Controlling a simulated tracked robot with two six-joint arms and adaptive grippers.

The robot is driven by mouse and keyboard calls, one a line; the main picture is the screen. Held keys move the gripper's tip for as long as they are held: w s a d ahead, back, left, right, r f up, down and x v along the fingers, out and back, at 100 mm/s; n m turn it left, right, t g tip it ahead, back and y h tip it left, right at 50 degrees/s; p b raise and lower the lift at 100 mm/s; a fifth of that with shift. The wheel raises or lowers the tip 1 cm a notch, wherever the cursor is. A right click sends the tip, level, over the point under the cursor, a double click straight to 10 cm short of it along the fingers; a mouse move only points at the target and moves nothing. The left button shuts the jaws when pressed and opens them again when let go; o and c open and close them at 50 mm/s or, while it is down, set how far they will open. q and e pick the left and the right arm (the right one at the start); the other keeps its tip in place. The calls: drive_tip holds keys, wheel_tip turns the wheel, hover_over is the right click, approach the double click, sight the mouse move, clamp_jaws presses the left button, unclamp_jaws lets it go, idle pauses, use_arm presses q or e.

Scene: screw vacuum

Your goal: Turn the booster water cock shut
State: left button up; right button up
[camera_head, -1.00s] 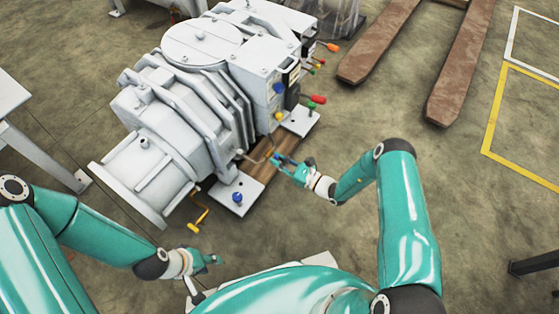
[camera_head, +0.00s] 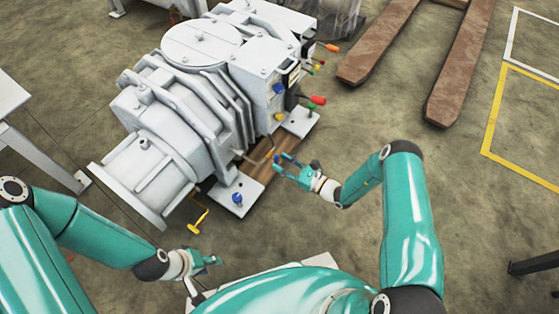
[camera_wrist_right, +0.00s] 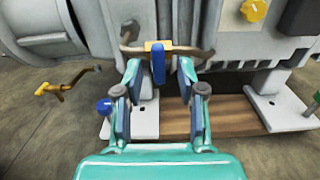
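A small cock with a blue lever (camera_wrist_right: 158,64) and brass-yellow body sits on a copper pipe (camera_wrist_right: 190,51) low on the white machine. In the right wrist view the lever lies across the pipe, pointing toward my gripper. My right gripper (camera_wrist_right: 158,92) is open, with one finger on each side of the lever and gaps showing on both sides. In the head view my right gripper (camera_head: 277,166) is beside the machine's lower side; the cock is hard to make out there. My left gripper (camera_head: 213,260) is away from the machine at lower left; its finger opening is unclear.
The white machine (camera_head: 190,115) has red, orange and green levers on its right side. A yellow-handled tap (camera_head: 196,223) sticks out in front. A blue-topped bolt (camera_head: 237,198) stands on the white foot plate. Rusty forks (camera_head: 460,70) lie farther right; floor between is clear.

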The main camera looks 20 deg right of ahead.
drive_tip(key=v, duration=1)
drive_tip(key=shift+s, duration=0.1)
